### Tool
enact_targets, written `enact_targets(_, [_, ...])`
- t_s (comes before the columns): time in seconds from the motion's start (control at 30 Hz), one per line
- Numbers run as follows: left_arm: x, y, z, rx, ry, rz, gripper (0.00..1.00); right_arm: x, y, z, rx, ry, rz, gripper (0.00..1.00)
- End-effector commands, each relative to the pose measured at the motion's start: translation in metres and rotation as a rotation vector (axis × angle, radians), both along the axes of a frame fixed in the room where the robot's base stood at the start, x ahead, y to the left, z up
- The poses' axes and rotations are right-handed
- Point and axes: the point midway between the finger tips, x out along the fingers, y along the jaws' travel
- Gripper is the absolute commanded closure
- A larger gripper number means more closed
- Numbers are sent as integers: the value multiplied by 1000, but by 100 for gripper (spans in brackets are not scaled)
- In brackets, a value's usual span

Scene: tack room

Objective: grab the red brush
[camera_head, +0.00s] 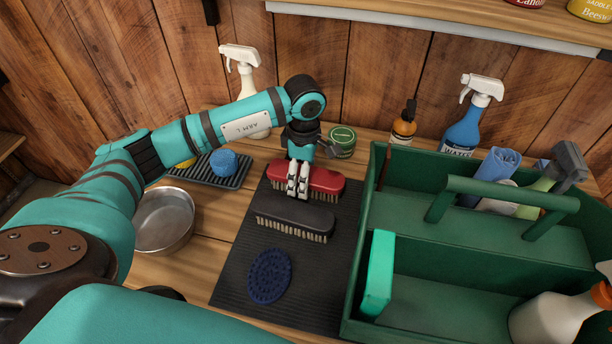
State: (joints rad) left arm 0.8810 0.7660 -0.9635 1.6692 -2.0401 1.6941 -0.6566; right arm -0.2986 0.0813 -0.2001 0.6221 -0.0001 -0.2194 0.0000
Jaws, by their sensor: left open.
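The red brush (325,180) lies bristles down at the far end of a black ribbed mat (235,265). My left gripper (298,188) is directed down at the left part of the brush, with its fingers in front of the red back and hiding some of it. The fingers are open; I cannot tell whether they touch the brush. A black brush (295,216) lies just nearer on the mat, close below the fingertips. My right gripper does not show.
A blue oval curry comb (270,276) lies on the near mat. A green tote (375,205) stands close on the right. A metal bowl (164,220) and a sponge tray (235,178) are left. A green tin (342,142) and white spray bottle (243,75) stand behind.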

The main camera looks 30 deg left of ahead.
Motion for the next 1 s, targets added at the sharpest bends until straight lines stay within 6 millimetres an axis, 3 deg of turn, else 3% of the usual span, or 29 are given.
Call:
enact_targets(0.27, [0, 0, -5, 0, 0, -1, 17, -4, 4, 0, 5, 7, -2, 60])
enact_targets(0.8, [0, 0, -5, 0, -1, 0, 85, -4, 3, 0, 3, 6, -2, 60])
enact_targets(1.0, [0, 0, -4, -1, -1, 0, 85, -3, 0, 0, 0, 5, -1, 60])
